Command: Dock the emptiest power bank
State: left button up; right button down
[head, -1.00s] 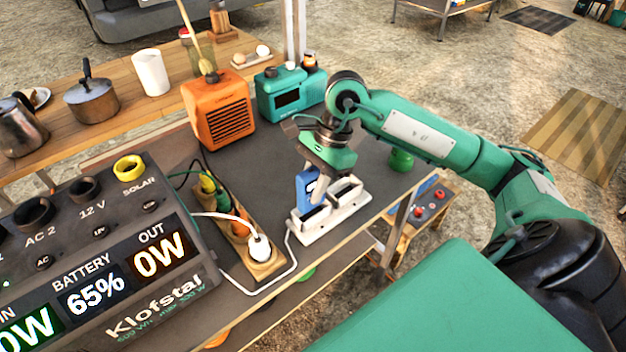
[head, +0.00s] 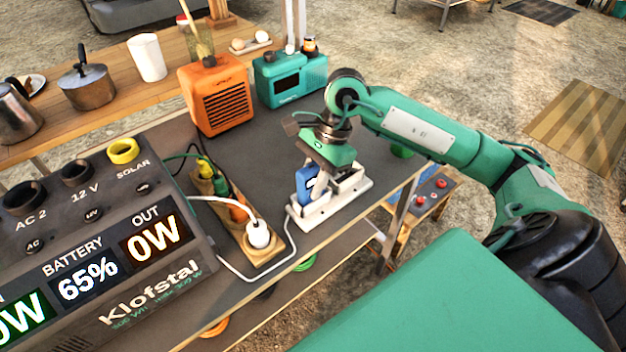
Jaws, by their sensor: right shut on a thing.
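A blue power bank (head: 304,184) with a white mark stands upright at the left part of the white two-slot dock (head: 327,212). My right gripper (head: 318,176) is above the dock, pointing down, and is shut on the power bank. The gripper covers part of the bank and of the dock, so I cannot tell whether the bank is fully seated. No charge level on the bank is readable. My left gripper is out of view.
A power station (head: 95,255) reading 65% fills the lower left. A power strip (head: 232,218) with plugs and a white cable lies beside the dock. An orange heater (head: 217,95) and a teal radio (head: 290,78) stand behind. The grey tabletop (head: 262,140) between is clear.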

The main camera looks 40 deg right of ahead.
jog(key=c, duration=1.2)
grip_release()
jog(key=shift+o, duration=0.2)
jog(key=shift+r, duration=0.1)
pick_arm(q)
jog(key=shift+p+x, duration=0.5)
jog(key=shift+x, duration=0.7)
pick_arm(e)
jog(key=v, duration=1.3)
jog(key=shift+d+r, duration=0.2)
jog(key=shift+r, duration=0.1)
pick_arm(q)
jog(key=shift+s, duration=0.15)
